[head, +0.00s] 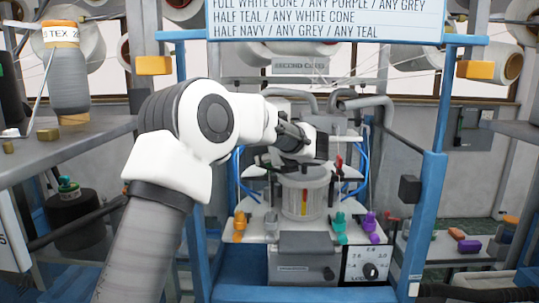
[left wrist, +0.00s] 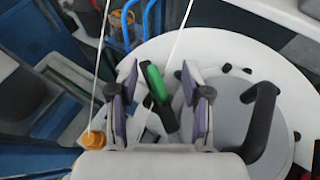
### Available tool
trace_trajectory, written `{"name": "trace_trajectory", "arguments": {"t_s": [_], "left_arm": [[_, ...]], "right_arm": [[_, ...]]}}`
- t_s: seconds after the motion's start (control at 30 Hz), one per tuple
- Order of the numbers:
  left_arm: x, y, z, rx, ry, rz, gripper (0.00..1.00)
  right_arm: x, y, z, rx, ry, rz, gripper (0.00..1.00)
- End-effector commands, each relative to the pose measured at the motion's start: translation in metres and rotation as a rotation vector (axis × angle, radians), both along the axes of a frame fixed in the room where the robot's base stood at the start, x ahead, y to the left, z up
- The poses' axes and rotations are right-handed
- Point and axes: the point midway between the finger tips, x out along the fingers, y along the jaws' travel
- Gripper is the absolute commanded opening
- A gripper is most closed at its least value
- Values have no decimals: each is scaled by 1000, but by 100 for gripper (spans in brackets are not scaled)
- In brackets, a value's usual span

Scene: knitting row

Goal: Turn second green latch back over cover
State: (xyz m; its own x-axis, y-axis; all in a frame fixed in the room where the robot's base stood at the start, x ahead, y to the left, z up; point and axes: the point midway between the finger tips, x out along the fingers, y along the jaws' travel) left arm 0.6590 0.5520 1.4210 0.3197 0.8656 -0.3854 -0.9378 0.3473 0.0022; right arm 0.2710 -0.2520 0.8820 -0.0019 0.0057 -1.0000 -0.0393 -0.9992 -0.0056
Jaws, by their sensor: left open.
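In the left wrist view, a green-handled latch (left wrist: 155,82) lies on the white round top, beside the grey round cover (left wrist: 232,90) with its black curved handle (left wrist: 262,120). My left gripper (left wrist: 160,95) is open, its two purple-padded fingers on either side of the latch in the picture. A gap shows between the latch and each pad; how far the latch lies below the fingertips is hard to tell. In the head view, my left gripper (head: 303,143) is over the clear cylinder (head: 304,192) of the machine and hides much of the cover. My right gripper is not in view.
Thin yarn strands (left wrist: 180,30) run close to the gripper. A white ring plate (head: 265,222) with orange, teal and purple cones surrounds the cylinder. Blue posts (head: 433,165) flank the machine, and a sign (head: 320,18) hangs above.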

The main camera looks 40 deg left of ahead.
Motion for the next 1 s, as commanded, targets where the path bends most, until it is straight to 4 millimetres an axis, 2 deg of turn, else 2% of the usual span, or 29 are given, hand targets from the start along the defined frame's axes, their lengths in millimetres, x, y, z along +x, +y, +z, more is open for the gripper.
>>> {"name": "trace_trajectory", "arguments": {"t_s": [0.27, 0.37, 0.4, 0.43, 1.0], "left_arm": [[2, 5, -2, 1, -1, 0, 49], [2, 5, -2, 1, -1, 0, 17], [2, 5, -2, 1, -1, 0, 2], [2, 5, -2, 1, -1, 0, 0], [1, 5, -3, 0, 0, 2, 0]], "right_arm": [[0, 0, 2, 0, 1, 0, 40], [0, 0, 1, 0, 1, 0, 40], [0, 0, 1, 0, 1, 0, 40], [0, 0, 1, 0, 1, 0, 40], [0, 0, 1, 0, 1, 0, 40]]}}
